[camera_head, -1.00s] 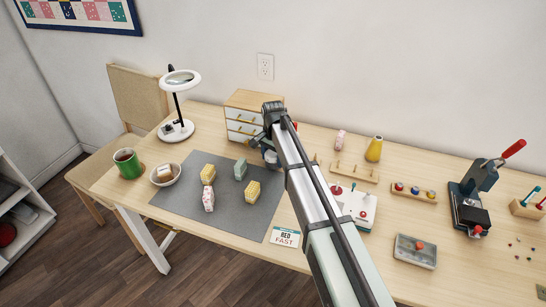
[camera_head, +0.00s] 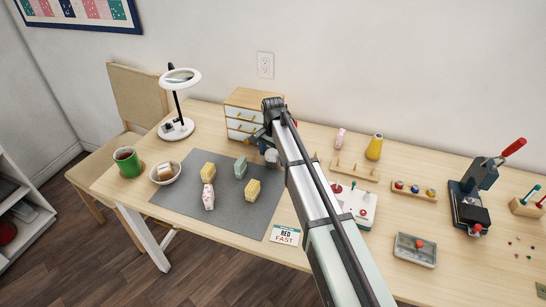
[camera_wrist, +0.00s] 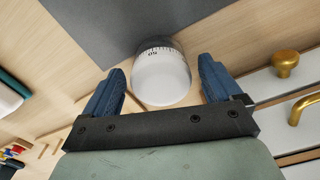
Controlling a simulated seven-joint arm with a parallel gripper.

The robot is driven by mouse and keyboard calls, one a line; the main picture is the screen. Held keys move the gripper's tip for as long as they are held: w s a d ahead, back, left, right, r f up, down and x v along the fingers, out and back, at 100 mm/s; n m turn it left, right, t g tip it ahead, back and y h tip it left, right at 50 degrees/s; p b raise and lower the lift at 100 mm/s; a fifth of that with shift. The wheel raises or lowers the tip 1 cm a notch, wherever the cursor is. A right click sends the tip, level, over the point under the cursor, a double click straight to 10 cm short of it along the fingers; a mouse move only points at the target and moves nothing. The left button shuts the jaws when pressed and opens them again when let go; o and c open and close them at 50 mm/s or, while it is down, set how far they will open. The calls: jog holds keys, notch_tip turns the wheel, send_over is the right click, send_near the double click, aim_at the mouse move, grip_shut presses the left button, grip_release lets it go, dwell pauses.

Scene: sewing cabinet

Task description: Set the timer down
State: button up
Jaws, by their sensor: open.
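The timer (camera_wrist: 160,78) is a white round-topped thing with a dark-marked dial band. In the wrist view it is between the two blue fingers of my gripper (camera_wrist: 160,92), with a visible gap on each side. The gripper is open. In the head view the timer (camera_head: 271,157) shows small beside the grey mat's back right corner, partly behind my arm. It appears to stand on the wooden table; its base is hard to see. My gripper (camera_head: 259,141) is just by it, in front of the small drawer cabinet, and largely hidden by my arm.
The small drawer cabinet (camera_head: 243,123) with brass handles is close beside my gripper. The grey mat (camera_head: 232,219) carries several patterned blocks. A ring lamp (camera_head: 181,78), a bowl (camera_head: 166,176) and a green mug (camera_head: 128,163) stand left. A peg rack (camera_head: 354,172) is right of my arm.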

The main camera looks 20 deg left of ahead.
notch_tip(320, 180, up, 12)
jog(key=shift+f, duration=0.2)
dwell(0.5)
